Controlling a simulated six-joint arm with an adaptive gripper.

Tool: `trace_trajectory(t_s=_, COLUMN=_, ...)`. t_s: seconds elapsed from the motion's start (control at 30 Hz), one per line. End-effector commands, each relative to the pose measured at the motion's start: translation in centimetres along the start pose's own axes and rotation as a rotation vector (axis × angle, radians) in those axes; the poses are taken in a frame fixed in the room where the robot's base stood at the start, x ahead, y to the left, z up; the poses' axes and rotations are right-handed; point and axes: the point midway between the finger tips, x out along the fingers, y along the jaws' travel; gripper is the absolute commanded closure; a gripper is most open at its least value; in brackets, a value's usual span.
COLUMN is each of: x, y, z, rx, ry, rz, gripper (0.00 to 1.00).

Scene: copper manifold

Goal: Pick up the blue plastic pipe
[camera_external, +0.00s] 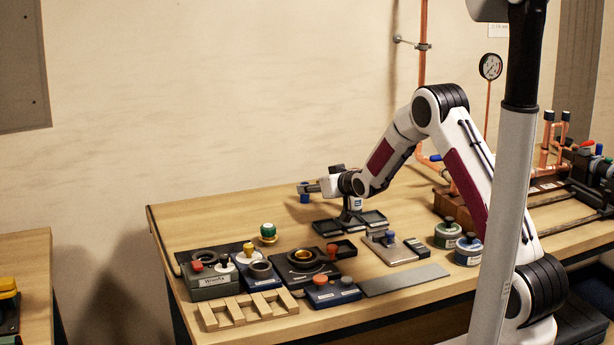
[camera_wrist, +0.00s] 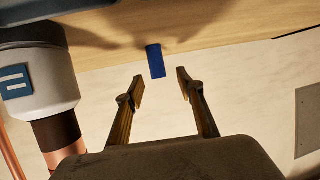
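The blue plastic pipe (camera_wrist: 155,61) is a short dark blue piece in the wrist view, at the table's edge in that picture. It lies just past my gripper's fingertips, in line with the gap between them. My gripper (camera_wrist: 160,82) has its two fingers spread apart with nothing between them. In the external view, my gripper (camera_external: 304,187) reaches left, low over the far part of the table. A small blue piece (camera_external: 305,198), seemingly the same pipe, shows right at its fingertips, its upper part partly covered.
Small black trays (camera_external: 326,227) sit under my wrist. Copper pipework (camera_external: 548,150) stands at right. The wooden table (camera_external: 215,222) is bare left of the pipe.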

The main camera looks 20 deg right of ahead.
Motion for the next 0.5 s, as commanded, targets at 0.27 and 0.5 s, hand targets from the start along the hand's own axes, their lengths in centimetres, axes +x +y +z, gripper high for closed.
trace_trajectory(t_s=0.27, x=0.3, y=0.0, z=-0.1, rx=0.000, ry=0.000, rz=0.000, gripper=0.62)
trace_trajectory(t_s=0.5, x=1.7, y=0.2, z=-0.5, rx=0.000, ry=0.001, rz=0.000, gripper=0.62)
